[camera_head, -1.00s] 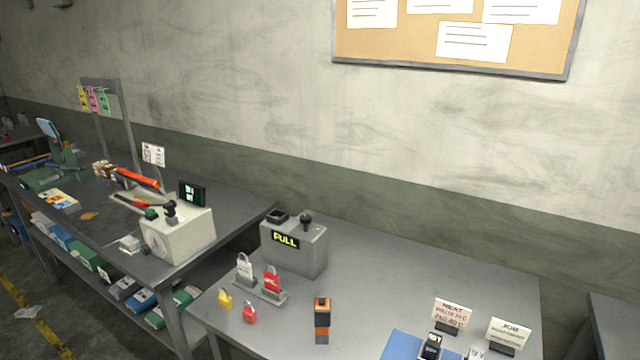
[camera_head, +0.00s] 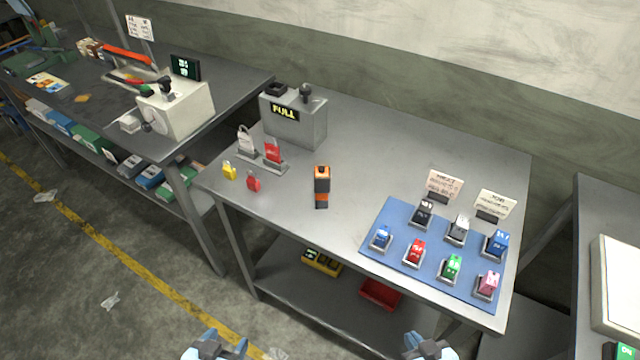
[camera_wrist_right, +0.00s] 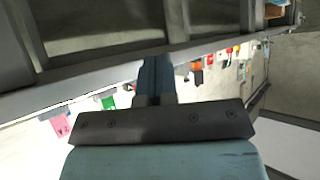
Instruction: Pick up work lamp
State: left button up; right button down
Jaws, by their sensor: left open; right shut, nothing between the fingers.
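An orange and black block-shaped object, which looks like the work lamp (camera_head: 322,187), is on the grey table in the head view, right of the padlocks. My left gripper (camera_head: 222,346) is open and empty at the bottom edge of the head view, low in front of the table and well apart from the lamp. My right gripper (camera_head: 427,344) is at the bottom edge too, apart from the lamp. In the right wrist view its fingers (camera_wrist_right: 155,72) are together with nothing between them.
A grey box marked FULL (camera_head: 294,118) stands behind the lamp. Red (camera_head: 253,182) and yellow (camera_head: 229,170) padlocks are to its left. A blue mat (camera_head: 384,245) with several coloured items lies right. A lower shelf holds a yellow box (camera_head: 322,262) and red tray (camera_head: 380,293).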

aim_at(322, 182)
jog(key=i+j, duration=0.1)
jog(key=j, duration=0.45)
jog(key=i+j, duration=0.1)
jog(key=j, duration=0.5)
jog(key=i+j, duration=0.1)
jog(key=j, duration=0.45)
